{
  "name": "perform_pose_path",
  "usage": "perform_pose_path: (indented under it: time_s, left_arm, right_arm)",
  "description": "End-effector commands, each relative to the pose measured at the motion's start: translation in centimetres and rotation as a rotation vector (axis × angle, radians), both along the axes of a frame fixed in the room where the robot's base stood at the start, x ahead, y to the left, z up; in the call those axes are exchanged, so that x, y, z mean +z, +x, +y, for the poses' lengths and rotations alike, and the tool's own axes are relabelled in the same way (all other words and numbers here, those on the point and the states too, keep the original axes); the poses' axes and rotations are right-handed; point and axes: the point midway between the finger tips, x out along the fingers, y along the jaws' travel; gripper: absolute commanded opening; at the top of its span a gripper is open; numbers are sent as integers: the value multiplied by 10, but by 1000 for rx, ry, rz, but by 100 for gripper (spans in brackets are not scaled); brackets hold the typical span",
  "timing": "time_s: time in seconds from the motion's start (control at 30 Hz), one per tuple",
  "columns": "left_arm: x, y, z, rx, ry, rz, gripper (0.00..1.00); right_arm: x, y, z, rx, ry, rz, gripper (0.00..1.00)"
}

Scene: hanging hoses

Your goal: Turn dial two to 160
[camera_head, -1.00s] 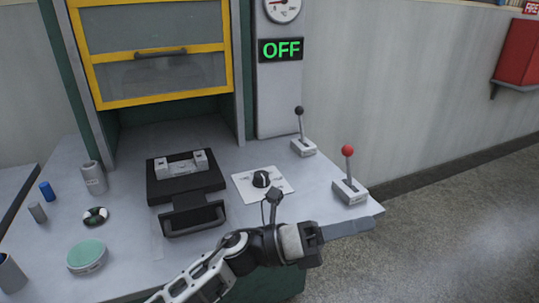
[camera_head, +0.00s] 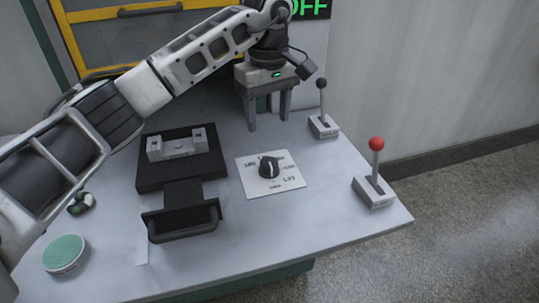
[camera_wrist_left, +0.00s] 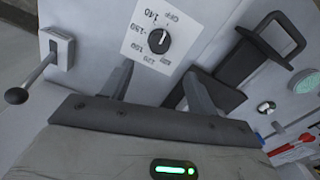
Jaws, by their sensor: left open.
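The dial is a black knob (camera_head: 268,167) with a white mark, on a white square plate (camera_head: 292,184) with printed numbers around it, lying on the grey bench. In the left wrist view the knob (camera_wrist_left: 159,42) is beyond the fingertips; its white mark appears to point up, towards the top label. The small numbers are hard to read. No second dial shows. My left gripper (camera_head: 268,118) is open and empty, fingers down, above the bench behind the dial and apart from it. It also shows in the left wrist view (camera_wrist_left: 160,80). My right gripper is out of view.
A black-knobbed lever (camera_head: 322,112) and a red-knobbed lever (camera_head: 374,175) stand right of the dial. A black fixture with a handle (camera_head: 183,222) is to its left. A green round pad (camera_head: 64,254) lies front left. A green OFF sign (camera_head: 310,8) is partly hidden.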

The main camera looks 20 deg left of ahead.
Motion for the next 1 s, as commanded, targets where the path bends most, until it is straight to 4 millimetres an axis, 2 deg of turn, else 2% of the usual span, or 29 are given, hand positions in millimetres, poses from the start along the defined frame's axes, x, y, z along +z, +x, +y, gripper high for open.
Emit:
perform_pose_path:
  time_s: [0.03, 0.3, 0.5, 0.7, 0.97, 1.0]
  left_arm:
    - [-13, -1, 0, -1, 0, 6, 59]
    - [-71, -1, -1, 0, -2, 5, 59]
    - [-102, -1, -1, 0, -3, 3, 59]
    - [-116, 0, -1, -1, -3, -1, 59]
    - [-118, 0, -1, -1, -3, -1, 59]
    - [-118, 0, -1, -1, -3, -1, 56]
  right_arm:
    - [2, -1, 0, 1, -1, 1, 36]
    - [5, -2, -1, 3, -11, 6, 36]
    - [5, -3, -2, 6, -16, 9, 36]
    - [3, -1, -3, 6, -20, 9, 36]
    - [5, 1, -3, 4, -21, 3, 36]
    - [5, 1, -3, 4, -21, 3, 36]
